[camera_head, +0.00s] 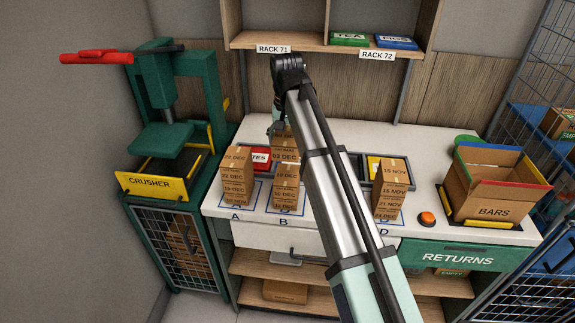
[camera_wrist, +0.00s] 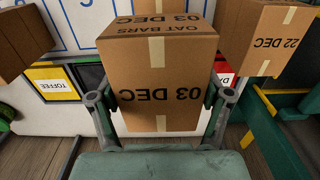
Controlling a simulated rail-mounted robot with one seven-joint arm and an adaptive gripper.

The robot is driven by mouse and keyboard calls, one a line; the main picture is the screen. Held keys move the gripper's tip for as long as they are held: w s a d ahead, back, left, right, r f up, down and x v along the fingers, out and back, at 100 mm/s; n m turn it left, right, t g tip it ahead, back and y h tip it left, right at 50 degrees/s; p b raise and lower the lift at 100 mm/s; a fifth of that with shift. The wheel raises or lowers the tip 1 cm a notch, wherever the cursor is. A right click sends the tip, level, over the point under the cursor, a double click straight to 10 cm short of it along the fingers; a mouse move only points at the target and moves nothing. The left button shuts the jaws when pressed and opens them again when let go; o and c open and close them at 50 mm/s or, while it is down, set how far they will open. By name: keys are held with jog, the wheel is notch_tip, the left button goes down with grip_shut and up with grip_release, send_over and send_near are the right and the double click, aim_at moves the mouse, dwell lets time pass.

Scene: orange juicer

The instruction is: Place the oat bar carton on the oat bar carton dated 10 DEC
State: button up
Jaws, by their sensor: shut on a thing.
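My gripper (camera_wrist: 160,105) is shut on a brown oat bar carton (camera_wrist: 160,75) that reads 03 DEC upside down in the wrist view, with one finger on each side. In the head view the held carton (camera_head: 285,142) shows directly above a stack at spot B, partly hidden by my arm. The stack's upper carton (camera_head: 286,181) reads 10 DEC, and another 10 DEC carton (camera_head: 284,203) sits under it. I cannot tell whether the held carton touches the stack.
A 22 DEC stack (camera_head: 236,178) stands left at spot A. A 15 NOV stack (camera_head: 391,190) stands right, at D. My arm hides the counter between. The green crusher (camera_head: 165,140) is left.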

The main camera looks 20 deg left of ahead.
aim_at(287, 175)
jog(key=shift+f+p, duration=0.95)
jog(key=shift+f, duration=3.6)
jog(key=shift+f, duration=0.2)
jog(key=o, duration=1.2)
jog(key=shift+o, duration=0.2)
notch_tip(287, 175, up, 12)
jog(key=b, duration=0.3)
jog(key=shift+r, duration=0.2)
